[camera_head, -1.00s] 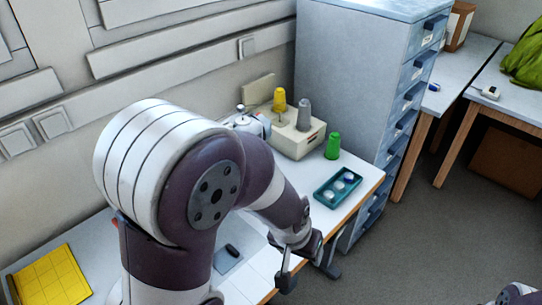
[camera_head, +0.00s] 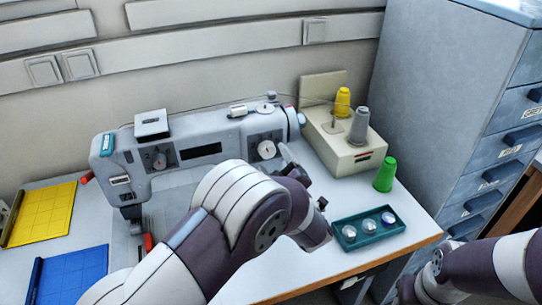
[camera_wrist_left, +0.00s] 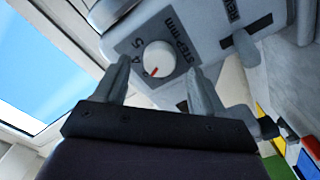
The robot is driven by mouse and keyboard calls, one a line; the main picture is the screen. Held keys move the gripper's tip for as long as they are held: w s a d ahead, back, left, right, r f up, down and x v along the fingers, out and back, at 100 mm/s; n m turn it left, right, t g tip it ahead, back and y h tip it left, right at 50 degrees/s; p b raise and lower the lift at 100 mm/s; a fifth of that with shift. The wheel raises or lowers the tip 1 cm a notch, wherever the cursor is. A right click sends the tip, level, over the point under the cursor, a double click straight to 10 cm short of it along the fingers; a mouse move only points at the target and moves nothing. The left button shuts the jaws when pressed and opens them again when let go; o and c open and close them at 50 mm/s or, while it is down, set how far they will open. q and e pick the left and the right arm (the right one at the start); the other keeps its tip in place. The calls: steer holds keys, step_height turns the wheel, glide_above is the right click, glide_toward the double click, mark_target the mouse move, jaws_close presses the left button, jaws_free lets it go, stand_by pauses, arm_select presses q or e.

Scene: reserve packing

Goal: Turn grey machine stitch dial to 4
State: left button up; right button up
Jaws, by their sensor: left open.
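The grey sewing machine (camera_head: 215,137) stands at the back of the table in the head view. A round white dial (camera_head: 266,149) is on its right-hand panel. In the left wrist view a white dial (camera_wrist_left: 160,57) with a red mark sits on a panel lettered "STEP mm"; the digits 4 and 5 are beside it. The red mark points to the lower left. My left gripper (camera_wrist_left: 160,68) is open, its fingertips on either side of the dial in that view; I cannot tell whether they touch it.
A cream thread stand (camera_head: 345,150) with yellow and grey cones, a green cone (camera_head: 385,175) and a teal tray (camera_head: 345,243) with bobbins lie to the right. A drawer cabinet (camera_head: 430,90) stands behind. Yellow (camera_head: 42,215) and blue (camera_head: 70,277) mats lie at left.

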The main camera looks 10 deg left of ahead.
mark_target(267, 150)
arm_select(q)
steer(key=shift+w+a, duration=0.5)
steer(key=shift+a, duration=0.1)
steer(key=shift+w+a, duration=0.15)
steer(key=shift+w, duration=0.55)
steer(key=shift+s, duration=0.1)
steer(key=c, duration=1.1)
steer(key=shift+o, duration=0.2)
